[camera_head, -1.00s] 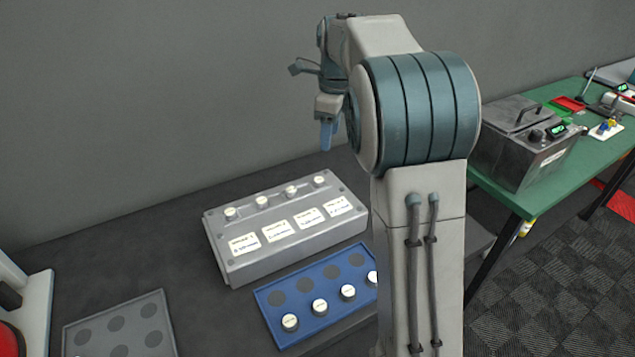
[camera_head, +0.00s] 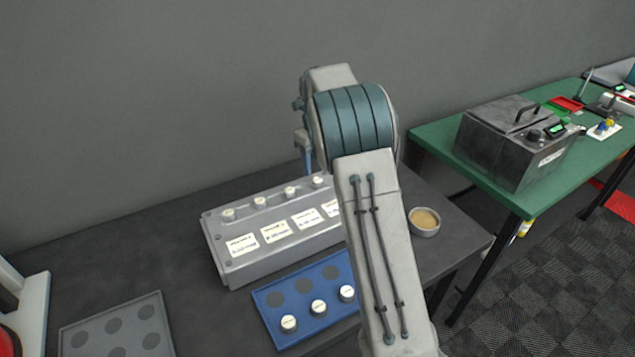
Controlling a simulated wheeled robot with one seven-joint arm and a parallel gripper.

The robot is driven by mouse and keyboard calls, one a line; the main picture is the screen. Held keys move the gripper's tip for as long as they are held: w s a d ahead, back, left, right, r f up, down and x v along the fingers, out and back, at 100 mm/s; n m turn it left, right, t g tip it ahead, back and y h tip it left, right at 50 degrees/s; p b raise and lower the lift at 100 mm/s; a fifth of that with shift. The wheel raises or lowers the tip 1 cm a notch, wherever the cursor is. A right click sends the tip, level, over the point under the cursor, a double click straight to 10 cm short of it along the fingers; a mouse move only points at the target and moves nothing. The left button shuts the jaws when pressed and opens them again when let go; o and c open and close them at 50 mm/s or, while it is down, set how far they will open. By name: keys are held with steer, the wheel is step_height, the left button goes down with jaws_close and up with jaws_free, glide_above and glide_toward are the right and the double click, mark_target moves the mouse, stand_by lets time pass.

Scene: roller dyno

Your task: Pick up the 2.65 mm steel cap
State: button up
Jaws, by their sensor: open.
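White-topped caps stand in the front row of a blue tray (camera_head: 262,310): a left cap (camera_head: 288,323), a middle cap (camera_head: 318,307) and a right cap (camera_head: 347,293). My arm covers the tray's right end. The cap tops have print too small to read, so I cannot tell which is the 2.65 mm steel cap. My gripper (camera_head: 307,160) shows only in part, beside my arm, with a blue finger pointing down. It is open, above and behind the grey block, apart from the tray. Nothing shows in it.
A grey block (camera_head: 245,267) with labels and several small round-topped parts along its back stands behind the tray. A grey tray (camera_head: 75,343) with dark round spots lies at left. A small bowl (camera_head: 424,233) sits right of my arm. A metal box (camera_head: 500,150) stands on the green table.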

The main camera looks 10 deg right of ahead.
mark_target(318, 180)
steer(key=shift+w+f+p, duration=0.2)
steer(key=shift+f+p, duration=0.5)
steer(key=shift+f, duration=2)
steer(key=c, duration=1.1)
